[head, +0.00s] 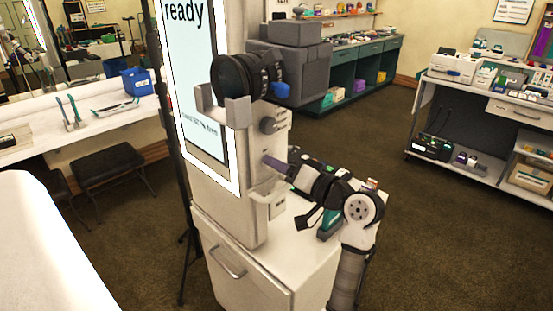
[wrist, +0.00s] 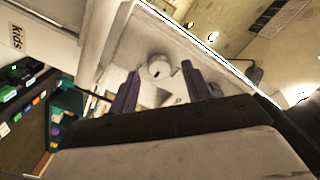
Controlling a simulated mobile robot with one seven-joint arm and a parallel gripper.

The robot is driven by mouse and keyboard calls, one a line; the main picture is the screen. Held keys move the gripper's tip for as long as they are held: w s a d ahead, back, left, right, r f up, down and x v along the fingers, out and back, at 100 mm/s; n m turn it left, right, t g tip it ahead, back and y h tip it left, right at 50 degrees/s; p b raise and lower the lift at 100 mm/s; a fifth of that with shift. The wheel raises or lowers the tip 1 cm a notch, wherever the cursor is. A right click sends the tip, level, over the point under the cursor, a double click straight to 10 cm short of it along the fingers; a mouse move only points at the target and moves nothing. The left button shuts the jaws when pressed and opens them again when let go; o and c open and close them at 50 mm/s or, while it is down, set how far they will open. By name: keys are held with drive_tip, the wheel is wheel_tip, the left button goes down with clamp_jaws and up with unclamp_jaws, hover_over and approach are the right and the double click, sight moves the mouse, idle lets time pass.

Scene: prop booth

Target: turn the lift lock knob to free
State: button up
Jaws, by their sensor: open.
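A round pale knob (wrist: 160,67) with a small dark mark sits on a pale panel in the wrist view; I take it to be the lift lock knob. My gripper (wrist: 162,84) is open, with one purple finger on each side of the knob's line. The fingertips appear near the knob, but I cannot tell whether they touch it. In the head view, my gripper (head: 276,166) reaches from the right to the side of the tall pale column (head: 232,195). There the fingers and arm hide the knob. Its lettering and setting are too small to read.
A grey knob-like fitting (head: 268,124) sits higher on the column, below a black camera lens (head: 240,82). A lit screen reading "ready" (head: 190,70) is on its left face. A white cabinet (head: 245,275) stands beneath. Open carpet (head: 430,215) lies to the right.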

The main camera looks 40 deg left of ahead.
drive_tip(key=shift+a, duration=0.7)
drive_tip(key=c, duration=1)
drive_tip(key=shift+f+n+b, duration=0.15)
drive_tip(key=shift+n+b, duration=0.25)
drive_tip(key=shift+b, duration=0.15)
drive_tip(key=n+b, duration=0.8)
drive_tip(key=n+t+b, duration=0.1)
drive_tip(key=n+b, duration=0.7)
drive_tip(key=b, duration=0.1)
drive_tip(key=shift+h, duration=0.3)
drive_tip(key=shift+s+r+n, duration=0.1)
drive_tip(key=shift+r+n, duration=0.1)
drive_tip(key=shift+n, duration=0.2)
